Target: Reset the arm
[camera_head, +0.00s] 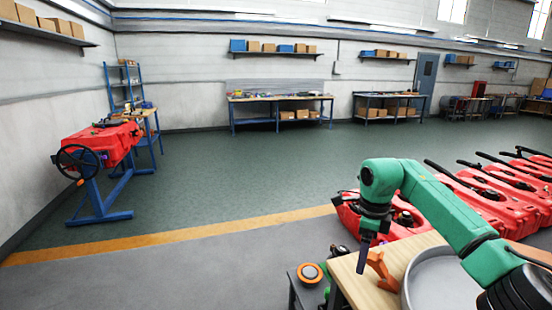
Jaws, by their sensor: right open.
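My right arm (452,212) is green and comes in from the lower right, bent at the elbow. Its forearm reaches left and the wrist points down. My right gripper (362,266) hangs over the left edge of a wooden table top (378,295); its dark finger points downward and nothing shows held in it. It is open. An orange bracket-like piece (380,270) stands on the table just right of the gripper; I cannot tell whether they touch. My left gripper is not in view.
A round grey pan (412,292) sits on the table under my right arm. A small side stand holds an orange-rimmed disc (310,273). Red scrubber tanks (470,200) line up behind the arm. Another red tank (100,145) rests on a blue stand at left. The middle floor is clear.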

